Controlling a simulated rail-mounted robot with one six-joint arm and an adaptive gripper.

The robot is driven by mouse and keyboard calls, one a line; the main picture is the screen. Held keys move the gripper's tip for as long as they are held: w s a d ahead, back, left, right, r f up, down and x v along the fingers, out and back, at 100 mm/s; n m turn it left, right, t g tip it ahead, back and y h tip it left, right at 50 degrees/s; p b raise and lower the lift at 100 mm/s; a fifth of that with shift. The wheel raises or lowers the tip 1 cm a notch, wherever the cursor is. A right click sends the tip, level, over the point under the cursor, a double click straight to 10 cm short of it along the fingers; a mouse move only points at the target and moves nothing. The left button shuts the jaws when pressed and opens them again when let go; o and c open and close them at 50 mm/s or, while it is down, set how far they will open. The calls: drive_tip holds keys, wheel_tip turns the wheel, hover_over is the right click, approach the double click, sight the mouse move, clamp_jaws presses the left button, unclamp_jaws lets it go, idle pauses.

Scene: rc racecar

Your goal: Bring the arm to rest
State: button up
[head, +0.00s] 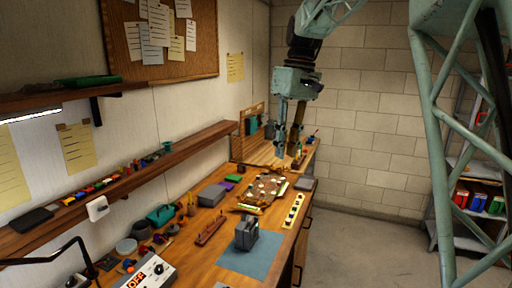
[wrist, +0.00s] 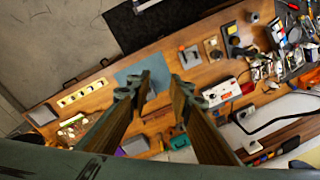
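My gripper (head: 290,146) hangs pointing down above the far part of the wooden workbench (head: 222,217) in the head view. Its two fingers are apart with nothing between them. In the wrist view my gripper (wrist: 158,92) also shows its fingers wide apart, with the bench below. A blue mat (head: 240,262) lies on the bench, and a grey block-like device (head: 246,232) stands upright on it. Behind it, a brownish board with light and green parts (head: 262,191) lies on the bench, below and nearer than my gripper.
A yellow strip with dark dots (head: 293,212) lies along the bench's front edge. A power supply (head: 150,271) stands at the near end. A wall shelf (head: 130,176) runs along the left, and a wooden rack (head: 254,145) stands at the back. The floor (head: 352,248) right of the bench is clear.

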drive_tip(key=s+d+m+t+b, duration=0.1)
drive_tip(key=s+d+m+b, duration=0.2)
drive_tip(key=s, duration=1)
drive_tip(key=s+d+m+t+b, duration=0.15)
drive_tip(key=s+d, duration=0.35)
drive_tip(key=s, duration=0.7)
drive_tip(key=s+d+f+b, duration=0.1)
drive_tip(key=s+f, duration=0.3)
drive_tip(key=s, duration=0.4)
drive_tip(key=s+d+f+m+t+h+b, duration=0.1)
drive_tip(key=s+f+b, duration=0.1)
drive_tip(key=s+f, duration=0.3)
drive_tip(key=s+d+f+m+t+b, duration=0.1)
drive_tip(key=s+f, duration=0.4)
drive_tip(key=s, duration=0.6)
drive_tip(key=shift+s+d+b, duration=0.35)
drive_tip(key=shift+d+b, duration=0.05)
drive_tip(key=shift+b, duration=0.35)
